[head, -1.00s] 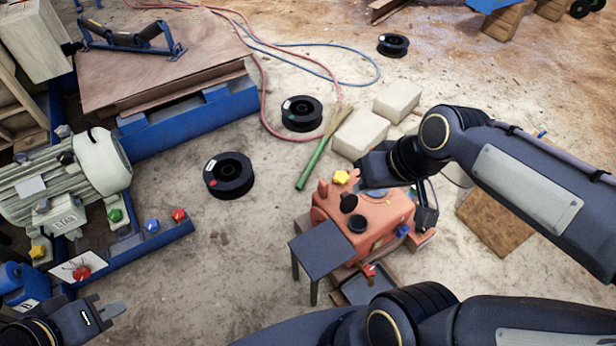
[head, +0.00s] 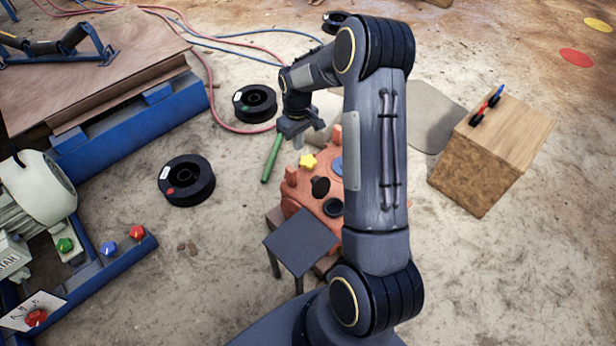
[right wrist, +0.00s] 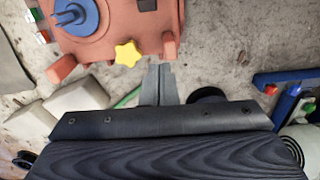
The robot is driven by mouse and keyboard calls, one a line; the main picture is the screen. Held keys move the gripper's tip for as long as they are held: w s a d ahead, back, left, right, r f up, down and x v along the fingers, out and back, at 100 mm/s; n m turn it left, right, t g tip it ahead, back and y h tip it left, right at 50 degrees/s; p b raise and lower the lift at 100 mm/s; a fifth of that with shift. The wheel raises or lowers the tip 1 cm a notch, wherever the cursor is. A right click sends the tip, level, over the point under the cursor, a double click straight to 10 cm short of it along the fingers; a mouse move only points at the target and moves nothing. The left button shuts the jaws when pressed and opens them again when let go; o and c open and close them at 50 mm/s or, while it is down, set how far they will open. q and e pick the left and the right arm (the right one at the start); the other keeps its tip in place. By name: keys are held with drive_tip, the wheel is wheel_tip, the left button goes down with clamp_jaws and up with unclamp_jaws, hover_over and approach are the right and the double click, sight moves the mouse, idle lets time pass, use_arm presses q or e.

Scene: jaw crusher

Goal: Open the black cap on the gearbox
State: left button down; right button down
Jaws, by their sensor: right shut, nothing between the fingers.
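The gearbox (head: 300,203) is the orange housing at the middle of the head view, partly hidden behind my right arm. A black cap (head: 320,187) sits on it beside a yellow star knob (head: 308,161). A dark round part (head: 333,207) lies just below the cap, and a blue part (head: 337,166) shows above right. In the right wrist view the gearbox (right wrist: 105,38) fills the top, with the yellow knob (right wrist: 127,53) and a black part (right wrist: 147,5) at the edge. My right gripper (right wrist: 160,68) is shut and empty, just beyond the gearbox's edge. My left gripper is out of view.
A small dark table (head: 300,242) stands in front of the gearbox. Black spools (head: 186,180) and a green-handled tool (head: 272,158) lie to the left. A wooden block (head: 495,150) stands at right. Bare floor lies between it and my arm.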

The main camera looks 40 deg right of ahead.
sight(319, 187)
drive_tip(key=f+b, duration=0.1)
drive_tip(key=f, duration=0.3)
drive_tip(key=f+b, duration=0.1)
drive_tip(key=f, duration=0.4)
drive_tip(key=d+f+b, duration=0.1)
drive_tip(key=f, duration=0.4)
drive_tip(key=shift+b, duration=0.4)
drive_tip(key=s, duration=0.1)
drive_tip(key=s+r, duration=0.1)
drive_tip(key=s, duration=0.1)
drive_tip(key=shift+s+d+r+b, duration=0.15)
drive_tip(key=shift+r+b, duration=0.15)
drive_tip(key=shift+r, duration=0.05)
drive_tip(key=shift+s+r, duration=0.1)
drive_tip(key=shift+r, duration=0.1)
